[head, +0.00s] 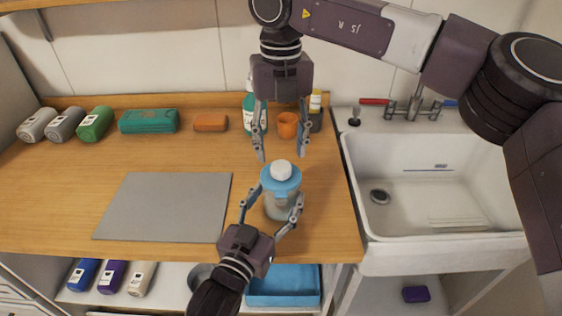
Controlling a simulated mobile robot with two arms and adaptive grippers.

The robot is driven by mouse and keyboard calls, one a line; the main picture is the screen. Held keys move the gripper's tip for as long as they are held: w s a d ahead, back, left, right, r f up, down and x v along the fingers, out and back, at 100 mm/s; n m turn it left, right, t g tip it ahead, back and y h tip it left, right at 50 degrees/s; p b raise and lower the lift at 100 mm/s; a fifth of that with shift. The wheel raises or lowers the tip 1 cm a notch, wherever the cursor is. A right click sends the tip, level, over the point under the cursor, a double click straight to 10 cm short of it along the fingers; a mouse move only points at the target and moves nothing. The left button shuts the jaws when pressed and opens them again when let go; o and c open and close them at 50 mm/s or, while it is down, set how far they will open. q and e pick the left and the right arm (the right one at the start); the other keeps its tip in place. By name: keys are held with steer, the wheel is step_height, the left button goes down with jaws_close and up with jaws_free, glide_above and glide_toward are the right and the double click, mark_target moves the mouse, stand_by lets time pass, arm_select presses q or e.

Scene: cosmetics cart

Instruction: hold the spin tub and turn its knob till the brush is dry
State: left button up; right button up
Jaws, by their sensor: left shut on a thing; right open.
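The spin tub (277,206) stands upright on the wooden worktop, a clear-grey body under a blue lid (281,184). A white knob (281,169) sits on top of the lid. My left gripper (270,207) is shut around the tub's body, one finger on each side. My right gripper (283,156) points down from above, open and empty, its fingertips just behind and above the knob, apart from it. The brush cannot be made out; the inside of the tub is unclear.
A grey mat (165,206) lies left of the tub. A white sink (436,180) is at right. A blue bin (284,287) sits below the worktop.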

mark_target(281, 166)
steer(key=shift+f, duration=2.3)
steer(key=shift+c, duration=0.2)
steer(key=c, duration=1.2)
steer(key=shift+o, duration=0.2)
